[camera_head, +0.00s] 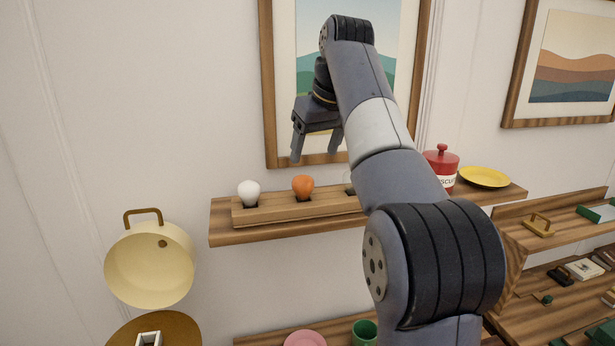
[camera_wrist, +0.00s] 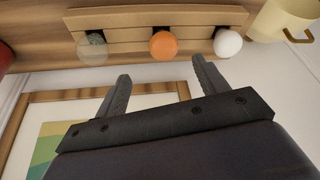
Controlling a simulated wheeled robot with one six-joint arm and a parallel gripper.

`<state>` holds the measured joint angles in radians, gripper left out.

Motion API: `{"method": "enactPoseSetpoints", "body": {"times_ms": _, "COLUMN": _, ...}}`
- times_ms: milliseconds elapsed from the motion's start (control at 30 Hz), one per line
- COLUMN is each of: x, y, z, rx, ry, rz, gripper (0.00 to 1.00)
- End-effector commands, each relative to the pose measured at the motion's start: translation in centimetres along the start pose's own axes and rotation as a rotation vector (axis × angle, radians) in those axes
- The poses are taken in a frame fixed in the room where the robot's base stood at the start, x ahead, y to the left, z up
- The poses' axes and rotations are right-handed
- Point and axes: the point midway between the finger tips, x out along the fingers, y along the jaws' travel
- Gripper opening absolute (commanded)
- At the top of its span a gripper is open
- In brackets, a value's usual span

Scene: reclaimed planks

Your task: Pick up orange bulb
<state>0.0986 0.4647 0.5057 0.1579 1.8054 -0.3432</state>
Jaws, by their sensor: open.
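The orange bulb (camera_head: 302,187) stands in a slot of a wooden holder (camera_head: 275,211) on the wall shelf. It also shows in the wrist view (camera_wrist: 163,45), between a white bulb on its right and a clear bulb on its left. My gripper (camera_head: 312,160) is open and empty, above the holder with its fingers pointing down, a little right of the orange bulb in the head view. In the wrist view the two fingertips (camera_wrist: 160,69) are apart, on either side of the orange bulb's line, not touching it.
A white bulb (camera_head: 249,193) and a mostly hidden clear bulb (camera_wrist: 93,48) share the holder. A red canister (camera_head: 441,168) and yellow plate (camera_head: 484,177) stand farther right on the shelf (camera_head: 232,236). A framed picture (camera_head: 268,85) hangs behind my gripper.

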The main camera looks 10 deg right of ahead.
Motion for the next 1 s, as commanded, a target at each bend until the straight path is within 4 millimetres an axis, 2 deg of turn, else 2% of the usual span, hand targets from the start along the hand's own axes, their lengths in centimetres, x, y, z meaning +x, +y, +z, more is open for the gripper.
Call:
{"method": "enactPoseSetpoints", "body": {"times_ms": 300, "x": 4.4, "y": -0.1, "z": 0.1, "rx": -0.007, "ry": -0.002, "rz": -0.002, "gripper": 0.69}}
{"method": "enactPoseSetpoints", "body": {"times_ms": 567, "x": 6.2, "y": -0.2, "z": 0.1, "rx": -0.005, "ry": -0.002, "rz": -0.002, "gripper": 0.69}}
{"method": "enactPoseSetpoints", "body": {"times_ms": 833, "x": 9.8, "y": -0.6, "z": 0.1, "rx": -0.004, "ry": -0.003, "rz": -0.002, "gripper": 0.69}}
{"method": "enactPoseSetpoints", "body": {"times_ms": 1000, "x": 10.6, "y": -0.5, "z": 0.1, "rx": -0.005, "ry": -0.001, "rz": -0.001, "gripper": 0.69}}
